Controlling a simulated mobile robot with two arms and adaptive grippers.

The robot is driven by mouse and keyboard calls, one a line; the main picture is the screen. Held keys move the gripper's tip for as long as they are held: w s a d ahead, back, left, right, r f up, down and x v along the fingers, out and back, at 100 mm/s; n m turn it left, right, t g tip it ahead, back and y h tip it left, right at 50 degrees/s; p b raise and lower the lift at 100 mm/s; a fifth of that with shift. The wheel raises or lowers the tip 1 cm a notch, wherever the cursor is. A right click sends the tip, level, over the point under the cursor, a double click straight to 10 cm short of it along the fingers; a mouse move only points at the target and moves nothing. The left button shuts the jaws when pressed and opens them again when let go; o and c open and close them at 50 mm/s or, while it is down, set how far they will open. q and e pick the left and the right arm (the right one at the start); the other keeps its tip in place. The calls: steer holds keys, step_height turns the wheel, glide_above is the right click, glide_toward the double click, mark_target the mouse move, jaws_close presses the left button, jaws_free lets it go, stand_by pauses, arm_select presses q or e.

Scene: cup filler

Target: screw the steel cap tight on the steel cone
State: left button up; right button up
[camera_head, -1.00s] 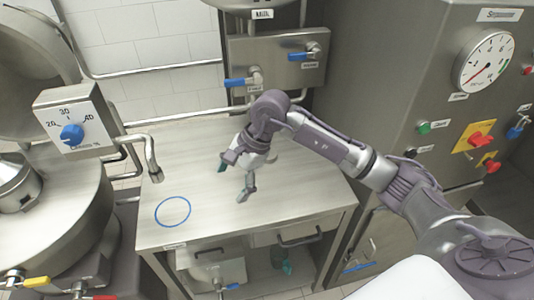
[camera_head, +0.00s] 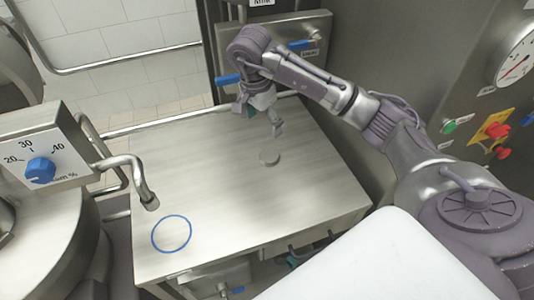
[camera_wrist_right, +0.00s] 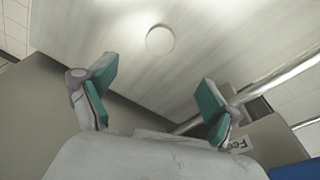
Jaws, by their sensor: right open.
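A small flat round steel disc, which looks like the steel cap (camera_head: 269,158), lies on the steel table, right of its middle. In the right wrist view the cap (camera_wrist_right: 160,40) shows as a pale disc beyond the fingers. My right gripper (camera_head: 262,119) is over the back part of the table, behind and slightly left of the cap, and apart from it. Its teal-padded fingers are spread and empty in the right wrist view (camera_wrist_right: 158,78). I cannot make out the steel cone for certain. My left gripper is out of view.
A blue ring (camera_head: 172,234) marks the front left of the table (camera_head: 215,190). A bent spout (camera_head: 140,180) reaches over the left edge. A valve panel (camera_head: 290,50) stands behind, a control cabinet (camera_head: 440,80) at right. The middle of the table is clear.

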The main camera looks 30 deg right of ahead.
glide_above(269, 155)
steer(key=a, duration=0.1)
steer(key=f, duration=0.7)
steer(key=shift+s+f+p, duration=0.2)
steer(key=shift+f+p, duration=0.15)
steer(key=shift+p, duration=0.05)
steer(key=shift+f, duration=0.6)
steer(key=f, duration=0.1)
steer(key=f+p, duration=0.1)
steer(key=f, duration=0.1)
steer(key=d+f, duration=0.1)
steer(key=shift+w+f, duration=0.15)
steer(key=shift+f, duration=0.25)
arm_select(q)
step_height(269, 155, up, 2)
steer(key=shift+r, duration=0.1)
arm_select(e)
steer(key=shift+c, duration=0.2)
